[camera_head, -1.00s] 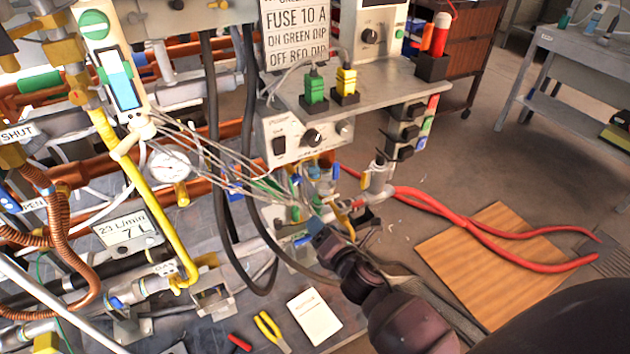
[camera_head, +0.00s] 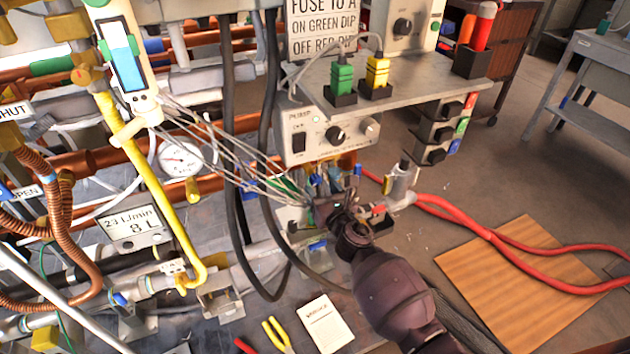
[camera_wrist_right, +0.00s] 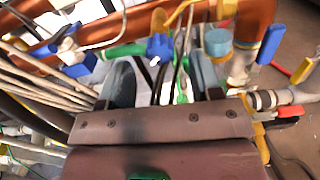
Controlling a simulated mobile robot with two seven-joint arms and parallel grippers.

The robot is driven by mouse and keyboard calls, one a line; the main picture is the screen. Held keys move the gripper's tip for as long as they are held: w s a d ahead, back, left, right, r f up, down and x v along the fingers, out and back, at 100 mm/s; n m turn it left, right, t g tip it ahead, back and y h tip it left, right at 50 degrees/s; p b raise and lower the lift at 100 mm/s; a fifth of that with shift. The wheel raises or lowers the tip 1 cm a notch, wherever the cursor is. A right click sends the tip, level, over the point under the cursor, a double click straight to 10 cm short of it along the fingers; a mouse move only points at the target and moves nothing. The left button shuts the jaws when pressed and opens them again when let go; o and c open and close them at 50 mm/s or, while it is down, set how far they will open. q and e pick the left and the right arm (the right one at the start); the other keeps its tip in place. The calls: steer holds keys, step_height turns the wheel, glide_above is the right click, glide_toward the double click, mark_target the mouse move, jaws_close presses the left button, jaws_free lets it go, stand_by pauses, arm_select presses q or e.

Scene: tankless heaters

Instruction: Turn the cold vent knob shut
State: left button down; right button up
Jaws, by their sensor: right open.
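My right gripper (camera_head: 325,207) reaches in from the lower right to the crowded fittings under the control shelf. In the right wrist view its two grey fingers (camera_wrist_right: 163,80) are spread apart. A blue lobed knob (camera_wrist_right: 160,47) shows beyond and between the fingertips, on a green-ended fitting. It may be the cold vent knob, but no label on it is readable. I see no finger touching it. A round light-blue cap (camera_wrist_right: 218,42) sits just right of it. In the head view my gripper and loose wires largely hide this spot. My left gripper is out of view.
Thin wires (camera_head: 215,160) and thick black hoses (camera_head: 235,200) hang left of my right gripper. The shelf (camera_head: 420,85) overhangs it. A meter (camera_head: 133,228) reads 23 L/min, 8 L. Red hoses (camera_head: 470,222) and a wooden board (camera_head: 515,285) lie on the right.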

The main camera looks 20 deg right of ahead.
mark_target(317, 184)
steer(key=w, duration=0.3)
steer(key=shift+w+f, duration=0.1)
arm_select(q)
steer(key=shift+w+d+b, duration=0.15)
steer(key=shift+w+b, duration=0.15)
arm_select(e)
steer(key=shift+w+a, duration=0.1)
steer(key=shift+w, duration=0.45)
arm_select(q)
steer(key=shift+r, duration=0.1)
arm_select(e)
steer(key=c, duration=0.9)
steer(key=shift+c, duration=0.2)
